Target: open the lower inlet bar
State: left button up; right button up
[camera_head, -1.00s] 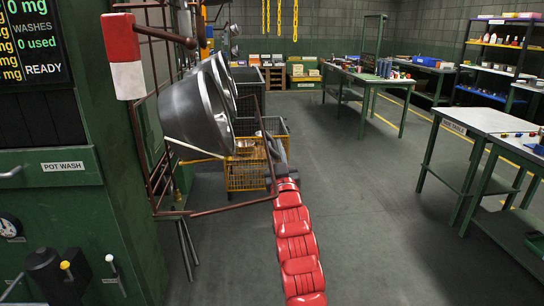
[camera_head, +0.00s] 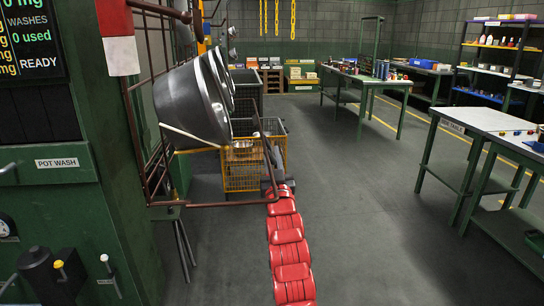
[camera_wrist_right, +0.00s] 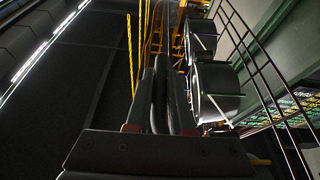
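The lower inlet bar (camera_head: 222,204) is a thin brown metal bar running right from the rack at the left, low in front of the pots. Its right end meets a slanting brown bar (camera_head: 262,135) that rises in front of the baskets. My red right arm reaches up from the bottom of the head view, and its grey gripper (camera_head: 274,170) is beside this right-hand corner. In the right wrist view the dark fingers (camera_wrist_right: 164,75) are close together. My left gripper is not in view.
Large grey pots (camera_head: 192,105) hang tilted on the rack behind the bar. A yellow wire basket (camera_head: 240,172) stands beyond it. The green pot wash machine (camera_head: 60,200) fills the left. Floor (camera_head: 370,220) is clear to the right, up to the workbenches (camera_head: 485,130).

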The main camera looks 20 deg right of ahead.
jog(key=o, duration=0.4)
jog(key=v, duration=1.7)
jog(key=shift+s, duration=0.2)
jog(key=shift+a, duration=0.1)
jog(key=shift+c, duration=0.3)
